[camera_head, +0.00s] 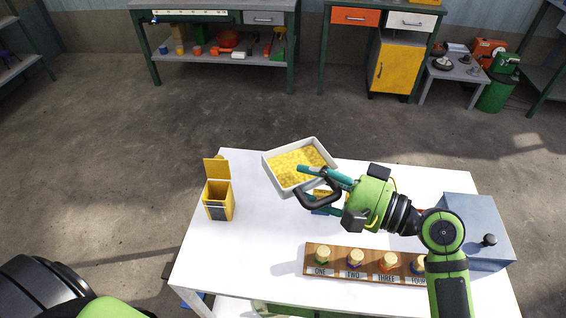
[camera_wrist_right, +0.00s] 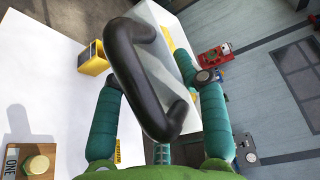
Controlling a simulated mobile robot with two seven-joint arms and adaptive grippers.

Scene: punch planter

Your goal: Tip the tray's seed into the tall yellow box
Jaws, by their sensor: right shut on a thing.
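A white tray (camera_head: 267,168) full of yellow seed (camera_head: 300,163) is over the table's far edge, and it looks held above the surface. Its black handle (camera_head: 303,200) points toward my right gripper (camera_head: 312,188). The gripper's teal fingers are shut on this handle, which also fills the middle of the right wrist view (camera_wrist_right: 150,80). The tall yellow box (camera_head: 219,203) stands upright on the table left of the tray, its lid raised at the back. It also shows in the right wrist view (camera_wrist_right: 93,60). My left gripper is out of view.
A wooden rack (camera_head: 340,264) with several knobbed pieces labelled ONE, TWO, THREE and on lies at the table's front. A blue-grey box (camera_head: 476,215) with a black knob stands at the right. The white table (camera_head: 235,255) is bare around the yellow box's front.

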